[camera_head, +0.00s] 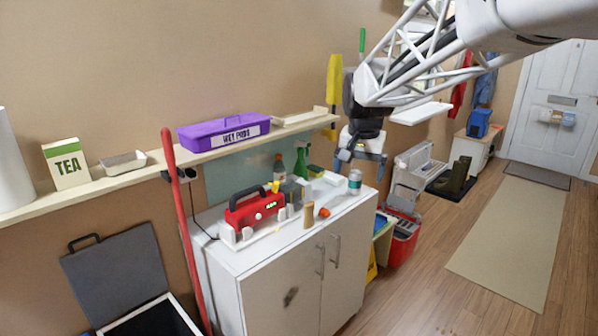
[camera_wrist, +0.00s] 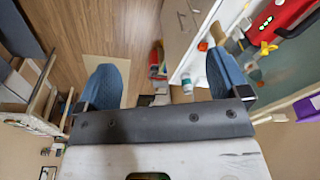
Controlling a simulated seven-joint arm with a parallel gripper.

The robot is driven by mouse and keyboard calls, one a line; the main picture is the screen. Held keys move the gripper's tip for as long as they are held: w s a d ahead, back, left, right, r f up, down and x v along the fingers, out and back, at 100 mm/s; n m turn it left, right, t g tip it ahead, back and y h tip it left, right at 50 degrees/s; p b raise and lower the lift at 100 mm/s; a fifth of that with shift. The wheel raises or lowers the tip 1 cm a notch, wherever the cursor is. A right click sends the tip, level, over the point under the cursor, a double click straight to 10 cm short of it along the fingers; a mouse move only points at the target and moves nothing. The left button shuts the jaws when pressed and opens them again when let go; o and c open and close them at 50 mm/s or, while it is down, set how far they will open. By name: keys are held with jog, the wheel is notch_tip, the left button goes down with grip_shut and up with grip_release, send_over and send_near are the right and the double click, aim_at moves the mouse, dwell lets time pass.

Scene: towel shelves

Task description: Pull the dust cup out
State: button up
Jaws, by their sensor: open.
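A red handheld device (camera_head: 255,207) with a dark handle and a green display lies in a white holder on the white cabinet. A greyish, see-through part (camera_head: 291,192) at its right end looks like the dust cup, but small bottles crowd it and I cannot tell its edges. A yellow piece (camera_head: 276,187) sits by that end. The red device also shows at the upper right of the wrist view (camera_wrist: 284,14). My gripper (camera_head: 361,160) is open and empty, above and to the right of the device. Its two blue fingers are spread apart in the wrist view (camera_wrist: 164,80).
The cabinet top (camera_head: 340,194) also holds a can (camera_head: 354,182), a green spray bottle (camera_head: 301,162), a brown cylinder (camera_head: 308,214) and an orange item (camera_head: 324,212). A shelf with a purple box (camera_head: 223,131) runs behind. A red pole (camera_head: 182,230) leans at the left.

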jog(key=w+a+f+m, duration=0.1)
jog(key=w+a+f, duration=0.15)
jog(key=w, duration=0.95)
jog(key=m+g, duration=0.2)
jog(key=m, duration=0.2)
send_over(300, 183)
jog(key=f, duration=1.7)
jog(key=shift+s+f, duration=0.3)
jog(key=shift+w+a+f, duration=0.1)
jog(key=shift+w+f, duration=0.15)
jog(key=shift+f, duration=0.05)
jog(key=shift+f, duration=0.15)
jog(key=shift+f, duration=3.75)
jog(key=c, duration=1.1)
